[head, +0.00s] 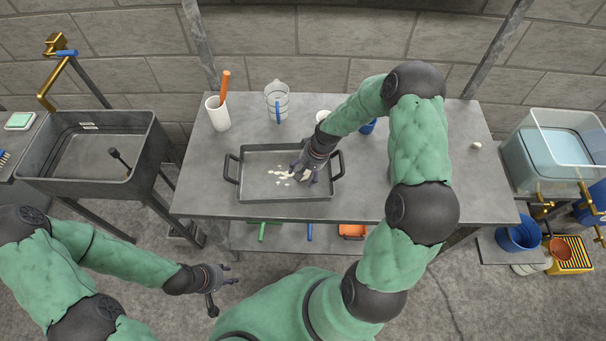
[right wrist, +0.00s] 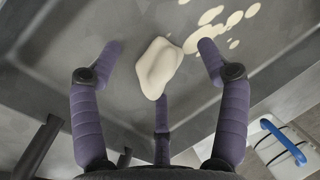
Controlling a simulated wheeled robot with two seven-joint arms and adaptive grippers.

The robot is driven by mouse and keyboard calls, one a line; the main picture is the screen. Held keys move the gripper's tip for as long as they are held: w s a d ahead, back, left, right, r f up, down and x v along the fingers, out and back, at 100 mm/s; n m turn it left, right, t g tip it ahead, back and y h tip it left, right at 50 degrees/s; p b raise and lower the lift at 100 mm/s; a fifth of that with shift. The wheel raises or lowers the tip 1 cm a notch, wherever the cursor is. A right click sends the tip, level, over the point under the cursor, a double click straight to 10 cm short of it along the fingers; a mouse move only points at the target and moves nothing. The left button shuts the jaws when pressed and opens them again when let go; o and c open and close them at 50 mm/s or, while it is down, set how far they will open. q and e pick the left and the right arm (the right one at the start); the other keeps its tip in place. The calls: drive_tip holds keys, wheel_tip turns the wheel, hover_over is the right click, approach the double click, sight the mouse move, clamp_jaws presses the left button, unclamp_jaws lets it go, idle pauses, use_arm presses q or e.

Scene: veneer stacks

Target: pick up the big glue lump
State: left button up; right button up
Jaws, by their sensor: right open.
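The big glue lump (right wrist: 158,67) is a cream-coloured, rounded block in the right wrist view. It lies on the floor of the grey metal tray (head: 262,195), beside flat cream glue spots (right wrist: 212,15), which also show in the head view (head: 283,178). My right gripper (right wrist: 161,55) is open above the tray, its purple fingers spread around the lump with gaps visible. In the head view my right gripper (head: 307,172) partly covers the tray's right half. My left gripper (head: 226,278) is open and empty, low at the left in front of the table.
On the table (head: 205,180) stand a white holder (head: 217,115) with an orange handle, a clear jug (head: 277,101) and a small whitish lump (head: 476,145) at right. The tray has raised walls and black side handles. A sink (head: 92,160) stands at left.

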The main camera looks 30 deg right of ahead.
drive_tip(key=c, duration=1.2)
drive_tip(key=shift+c, duration=0.2)
